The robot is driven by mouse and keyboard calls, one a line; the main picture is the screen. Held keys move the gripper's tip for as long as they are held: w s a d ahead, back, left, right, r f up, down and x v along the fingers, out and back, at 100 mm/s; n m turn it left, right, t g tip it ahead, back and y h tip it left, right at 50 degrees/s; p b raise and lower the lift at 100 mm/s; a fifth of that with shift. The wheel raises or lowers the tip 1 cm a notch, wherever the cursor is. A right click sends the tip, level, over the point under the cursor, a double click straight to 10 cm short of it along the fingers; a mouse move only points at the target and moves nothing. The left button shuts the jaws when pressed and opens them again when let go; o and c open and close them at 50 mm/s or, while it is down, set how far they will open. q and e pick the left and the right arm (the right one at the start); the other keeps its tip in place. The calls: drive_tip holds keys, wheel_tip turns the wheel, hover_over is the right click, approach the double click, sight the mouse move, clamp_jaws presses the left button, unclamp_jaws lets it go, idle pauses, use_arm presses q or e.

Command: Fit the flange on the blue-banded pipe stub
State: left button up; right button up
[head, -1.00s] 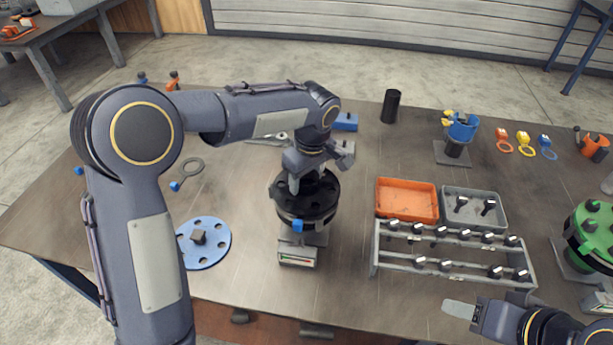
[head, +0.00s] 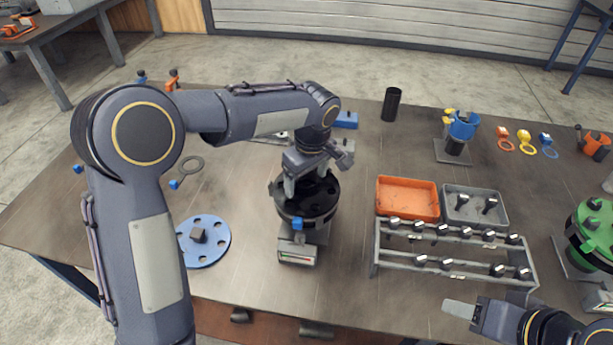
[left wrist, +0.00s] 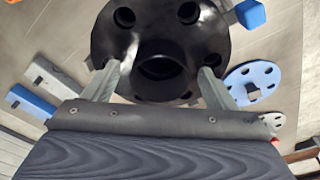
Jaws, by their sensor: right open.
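The black pipe stub with a round holed flange plate (head: 308,207) stands near the middle of the table. In the left wrist view that plate (left wrist: 112,45) surrounds a raised dark pipe mouth (left wrist: 162,70). My left gripper (head: 312,180) is just above it, fingers spread on either side of the pipe mouth; contact cannot be told. A blue holed disc with a grey square knob (head: 203,249) lies flat on the table to the left, also in the left wrist view (left wrist: 241,83).
To the right are an orange tray (head: 408,183), a grey tray (head: 460,217) and a rack of black-headed pieces (head: 450,251). A green-topped stub (head: 590,215) stands far right.

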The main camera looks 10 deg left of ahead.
use_arm(q)
wheel_tip(320, 180, up, 17)
drive_tip(key=p, duration=0.7)
drive_tip(key=shift+s+d+f+p, duration=0.15)
drive_tip(key=shift+s+d+p, duration=0.15)
drive_tip(key=shift+d, duration=0.05)
idle(0.6)
